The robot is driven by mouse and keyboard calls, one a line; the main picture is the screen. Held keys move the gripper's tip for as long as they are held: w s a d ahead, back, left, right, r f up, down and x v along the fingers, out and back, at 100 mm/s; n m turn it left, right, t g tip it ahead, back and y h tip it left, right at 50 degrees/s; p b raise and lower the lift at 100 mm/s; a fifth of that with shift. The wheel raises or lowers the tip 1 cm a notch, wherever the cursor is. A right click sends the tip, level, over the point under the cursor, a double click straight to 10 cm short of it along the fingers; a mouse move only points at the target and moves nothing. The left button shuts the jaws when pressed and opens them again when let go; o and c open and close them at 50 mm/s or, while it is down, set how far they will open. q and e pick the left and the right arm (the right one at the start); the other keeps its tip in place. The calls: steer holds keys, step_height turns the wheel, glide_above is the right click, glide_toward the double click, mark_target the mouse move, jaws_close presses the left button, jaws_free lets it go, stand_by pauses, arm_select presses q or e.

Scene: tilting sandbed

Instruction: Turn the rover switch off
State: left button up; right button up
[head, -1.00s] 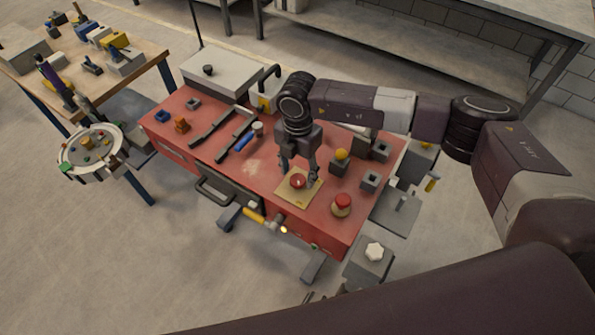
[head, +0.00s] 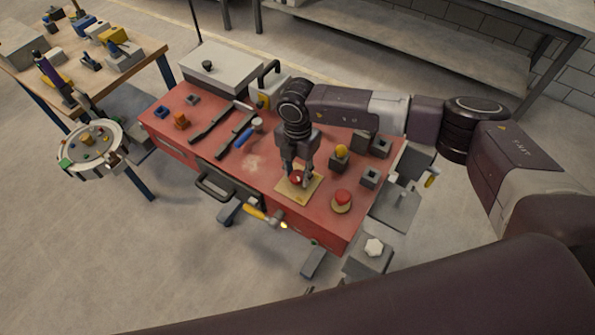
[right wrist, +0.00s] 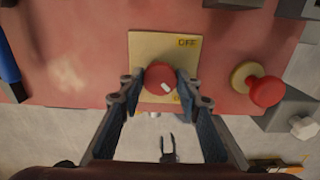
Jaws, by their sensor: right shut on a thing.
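The rover switch is a red round knob (right wrist: 158,78) with a white mark, on a tan plate (right wrist: 143,45) with an "OFF" label (right wrist: 187,42) at its upper right. The knob's white mark points to the lower right, away from that label. A second label at the plate's lower edge is mostly hidden. My right gripper (right wrist: 160,82) is shut on the knob, one finger on each side. In the head view, the right gripper (head: 296,178) reaches down onto the plate (head: 301,193) on the red bench. My left gripper is not seen.
A red mushroom button (head: 343,197) stands right of the plate. A knob with a yellow ball (head: 341,151) and grey sockets (head: 371,177) are close behind. A blue-handled tool (head: 243,137) lies to the left. A yellow-handled valve (head: 255,211) sticks out in front.

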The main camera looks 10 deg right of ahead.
steer(key=shift+f+n+b, duration=0.2)
steer(key=shift+n+b, duration=0.8)
steer(key=shift+b, duration=0.25)
steer(key=n+b, duration=1.2)
steer(key=b, duration=0.2)
steer(key=shift+r+n+b, duration=0.2)
steer(key=shift+n+b, duration=1.35)
steer(key=shift+n, duration=0.45)
steer(key=o, duration=1.2)
steer(key=shift+c, duration=0.2)
